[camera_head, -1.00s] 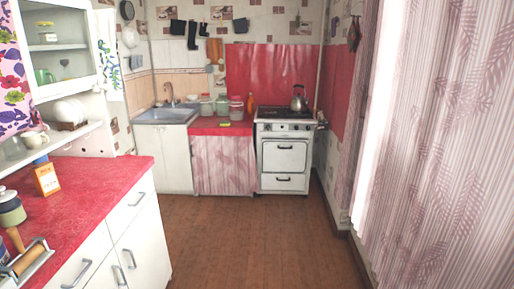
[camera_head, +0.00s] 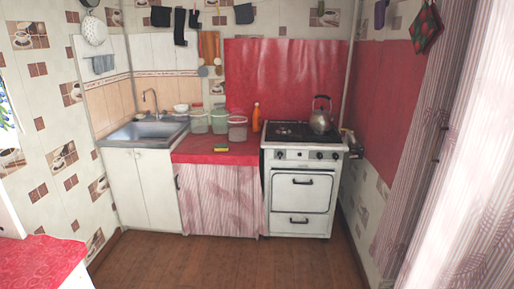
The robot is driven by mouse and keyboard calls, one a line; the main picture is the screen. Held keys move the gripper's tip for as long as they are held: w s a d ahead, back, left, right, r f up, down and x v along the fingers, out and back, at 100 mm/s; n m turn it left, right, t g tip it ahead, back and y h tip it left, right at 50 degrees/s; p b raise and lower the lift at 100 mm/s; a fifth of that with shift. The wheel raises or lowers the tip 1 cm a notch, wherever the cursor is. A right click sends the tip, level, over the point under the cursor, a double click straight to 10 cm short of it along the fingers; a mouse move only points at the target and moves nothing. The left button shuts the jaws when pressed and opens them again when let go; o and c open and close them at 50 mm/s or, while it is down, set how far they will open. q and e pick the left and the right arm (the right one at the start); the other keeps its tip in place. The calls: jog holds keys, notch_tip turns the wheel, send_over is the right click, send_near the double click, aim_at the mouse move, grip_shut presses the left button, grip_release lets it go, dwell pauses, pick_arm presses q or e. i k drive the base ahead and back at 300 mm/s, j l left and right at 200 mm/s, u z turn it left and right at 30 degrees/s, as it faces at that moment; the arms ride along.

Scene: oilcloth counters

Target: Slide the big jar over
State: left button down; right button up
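Three lidded, see-through jars stand upright in a group on the red oilcloth counter (camera_head: 205,158) between the sink and the stove. The front right jar (camera_head: 238,130) has a pinkish lid and looks the widest. A jar with a green lid (camera_head: 219,124) stands behind it to the left. Another jar (camera_head: 199,125) stands at the left, close to the sink. I cannot tell for certain which one is biggest. Neither of my grippers shows in this view.
A yellow-green sponge (camera_head: 221,148) lies in front of the jars. An orange bottle (camera_head: 256,118) stands to their right. The white stove (camera_head: 302,195) holds a kettle (camera_head: 321,118). The sink (camera_head: 145,131) is at left. The brown floor (camera_head: 200,262) ahead is clear.

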aim_at(237, 123)
jog(key=i, duration=2.35)
jog(key=i+z, duration=0.25)
jog(key=i, duration=0.25)
jog(key=i+j+z, duration=0.3)
jog(key=i, duration=0.15)
jog(key=i+j+z, duration=0.25)
jog(key=i, duration=0.2)
jog(key=i+j+z, duration=0.3)
jog(key=i+j, duration=0.05)
jog(key=i, duration=0.1)
